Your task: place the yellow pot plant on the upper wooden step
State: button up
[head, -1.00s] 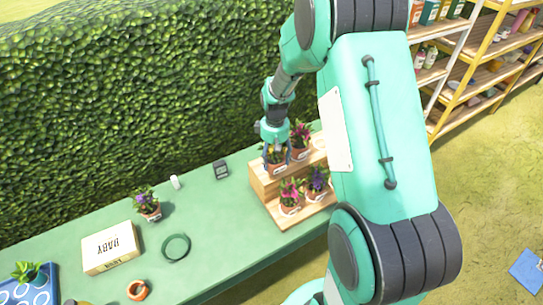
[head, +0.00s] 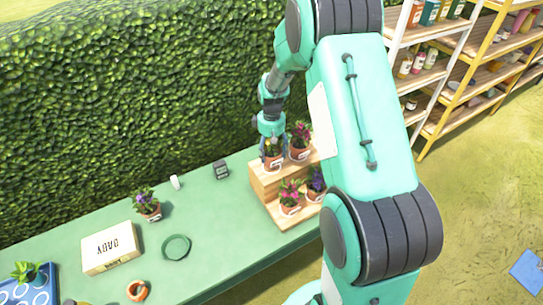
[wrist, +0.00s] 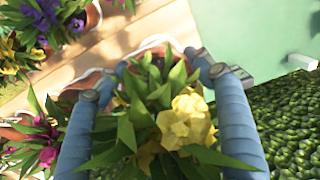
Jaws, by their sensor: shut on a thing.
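My gripper (head: 272,152) is shut on the yellow pot plant (head: 273,163), a small terracotta pot with a white label. In the wrist view its yellow bloom (wrist: 187,122) and green leaves sit between my two blue fingers (wrist: 160,95). The pot is at the left end of the upper wooden step (head: 266,184); I cannot tell whether it rests on the wood or hangs just above it. A magenta pot plant (head: 300,142) stands close on its right on the same step.
A magenta pot plant (head: 290,194) and a purple one (head: 316,184) stand on the lower step (head: 284,222). A hedge (head: 130,100) stands behind.

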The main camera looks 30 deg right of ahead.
jog(key=shift+f, duration=1.2)
jog(key=shift+f, duration=0.1)
jog(key=o, duration=2)
jog(key=shift+c, duration=0.2)
notch_tip(320, 180, up, 11)
jog(key=shift+r+p, duration=0.15)
jog(key=shift+p, duration=0.25)
jog(key=shift+r, duration=0.45)
